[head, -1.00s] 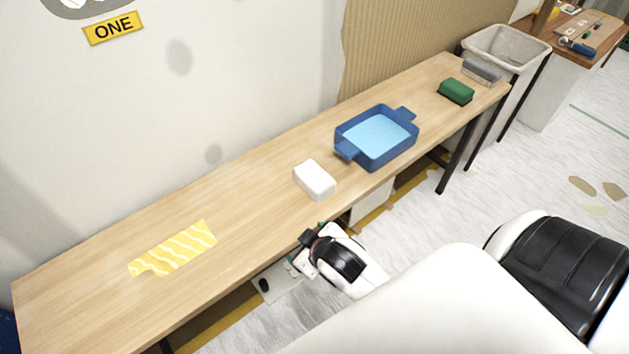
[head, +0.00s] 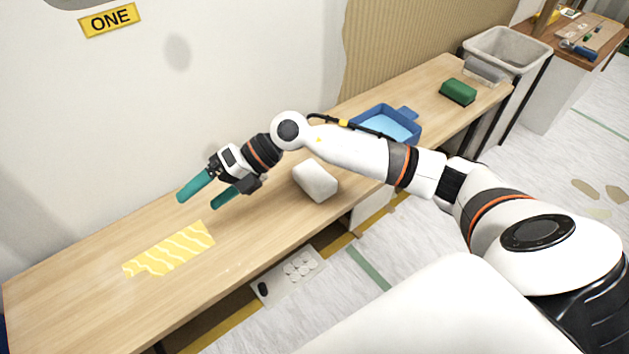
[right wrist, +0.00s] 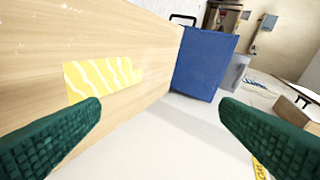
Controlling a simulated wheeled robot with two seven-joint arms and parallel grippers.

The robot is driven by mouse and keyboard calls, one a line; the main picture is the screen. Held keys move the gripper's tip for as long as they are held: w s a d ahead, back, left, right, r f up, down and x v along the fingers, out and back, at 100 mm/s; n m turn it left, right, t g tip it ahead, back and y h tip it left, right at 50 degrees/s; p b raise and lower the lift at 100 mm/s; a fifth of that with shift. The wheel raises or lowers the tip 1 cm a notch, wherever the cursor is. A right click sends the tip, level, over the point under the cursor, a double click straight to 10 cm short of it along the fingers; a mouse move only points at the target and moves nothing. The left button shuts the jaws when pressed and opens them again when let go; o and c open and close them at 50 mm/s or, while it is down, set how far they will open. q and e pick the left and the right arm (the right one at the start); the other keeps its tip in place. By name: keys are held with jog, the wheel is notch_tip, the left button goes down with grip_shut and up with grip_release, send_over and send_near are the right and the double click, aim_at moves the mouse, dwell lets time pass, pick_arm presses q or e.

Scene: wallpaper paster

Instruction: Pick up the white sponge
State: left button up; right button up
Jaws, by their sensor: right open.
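The white sponge (head: 316,181) lies on the long wooden table, just below my right forearm in the head view. My right gripper (head: 210,194) is open and empty above the table, to the left of the sponge, with its green fingers pointing left and down. In the right wrist view, nothing is between the two green fingers (right wrist: 160,128), and the sponge does not show. My left gripper is not in view.
A yellow patterned wallpaper piece (head: 172,250) lies on the table (head: 85,290), and also shows in the wrist view (right wrist: 108,78). A blue tray (head: 414,134) with pale blue contents is partly hidden behind my arm. A green block (head: 458,92) sits farther right.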

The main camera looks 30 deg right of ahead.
jog(key=w+d+f+g+h, duration=0.15)
jog(key=d+f+h, duration=0.25)
jog(key=d+h, duration=0.55)
jog(key=m+h+b, duration=0.1)
jog(key=h+b, duration=0.1)
jog(key=h, duration=0.1)
send_over(315, 174)
notch_tip(315, 174, down, 4)
jog(key=shift+r+g, duration=0.1)
jog(key=shift+g, duration=0.15)
jog(key=shift+f+b, duration=0.3)
jog(key=shift+f, duration=2.8)
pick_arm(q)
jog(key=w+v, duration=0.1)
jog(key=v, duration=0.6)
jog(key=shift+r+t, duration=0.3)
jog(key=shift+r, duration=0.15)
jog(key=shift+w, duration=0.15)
pick_arm(e)
jog(key=shift+c, duration=0.4)
jog(key=c, duration=1)
jog(key=shift+r, duration=0.1)
